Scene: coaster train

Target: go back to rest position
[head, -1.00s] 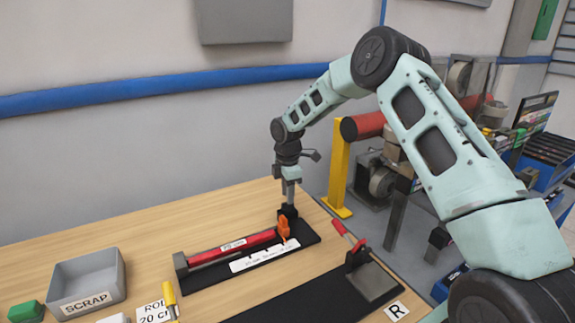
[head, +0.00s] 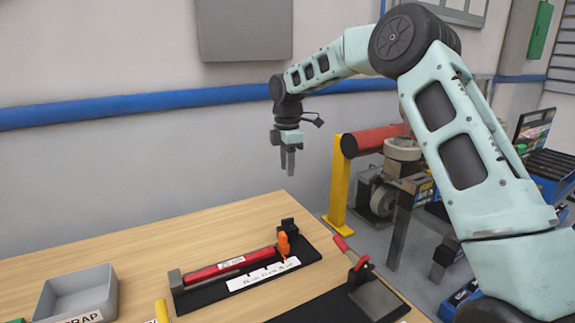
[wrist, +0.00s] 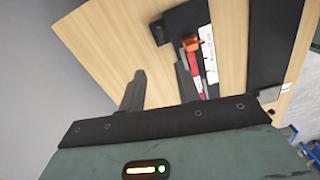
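My gripper (head: 288,160) is in the air above the far right part of the table, pointing down. In the wrist view my gripper (wrist: 158,88) shows its two fingers apart with nothing between them. Below it a red bar (head: 230,264) with a white label lies in a black fixture (head: 318,252) on the wooden table (head: 150,250). The bar also shows in the wrist view (wrist: 197,75). An orange clamp (head: 283,244) stands at the bar's right end. A white marked strip (head: 262,275) lies along the fixture's front.
A second black fixture with a red-handled lever (head: 343,245) sits at the right edge. A grey scrap bin (head: 62,290) stands at the left. A yellow post (head: 338,185) and machinery stand behind the table's right end. The air around my gripper is clear.

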